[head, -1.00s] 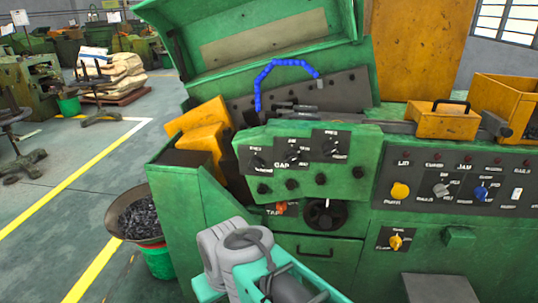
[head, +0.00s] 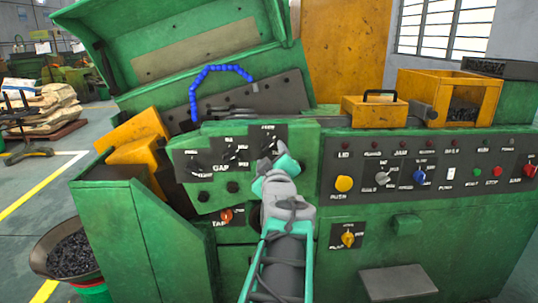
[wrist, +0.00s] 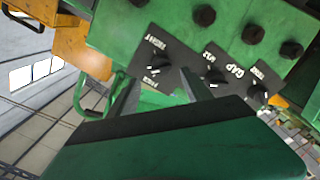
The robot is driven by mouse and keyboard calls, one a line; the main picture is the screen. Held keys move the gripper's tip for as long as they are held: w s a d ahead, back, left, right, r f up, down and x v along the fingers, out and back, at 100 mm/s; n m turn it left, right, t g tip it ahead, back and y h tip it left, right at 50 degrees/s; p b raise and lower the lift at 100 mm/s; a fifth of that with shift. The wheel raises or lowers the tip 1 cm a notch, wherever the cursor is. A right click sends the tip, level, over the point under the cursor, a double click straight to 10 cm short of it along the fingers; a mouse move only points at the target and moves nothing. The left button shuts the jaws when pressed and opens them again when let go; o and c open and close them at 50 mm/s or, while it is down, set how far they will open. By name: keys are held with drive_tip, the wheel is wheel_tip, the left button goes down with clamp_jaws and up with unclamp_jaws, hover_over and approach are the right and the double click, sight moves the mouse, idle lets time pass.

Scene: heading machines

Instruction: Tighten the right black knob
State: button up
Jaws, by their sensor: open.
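The right black knob (wrist: 148,63) sits on a black label plate on the green control panel (head: 215,129). In the wrist view it shows upside down, left of the other two labelled knobs. My gripper (head: 272,153) reaches the panel's right part. In the wrist view my gripper (wrist: 154,76) is open and empty, its fingers pointing at the right knob, one to each side of it in the picture. I cannot tell whether the fingertips reach around the knob or stop short of it.
The middle knob (wrist: 209,68) and left knob (wrist: 257,92) sit close beside. A row of plain black knobs (wrist: 253,33) runs below the labelled ones. An orange knob (head: 225,216) is lower down. A button panel (head: 450,168) stands to the right, a yellow box (head: 374,112) above it.

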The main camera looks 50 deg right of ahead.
sight(269, 148)
drive_tip(key=p+x, duration=0.1)
drive_tip(key=x, duration=0.5)
drive_tip(key=shift+w+d, duration=0.15)
drive_tip(key=shift+w, duration=0.15)
drive_tip(key=shift+c, duration=0.4)
drive_tip(key=shift+f, duration=0.1)
clamp_jaws()
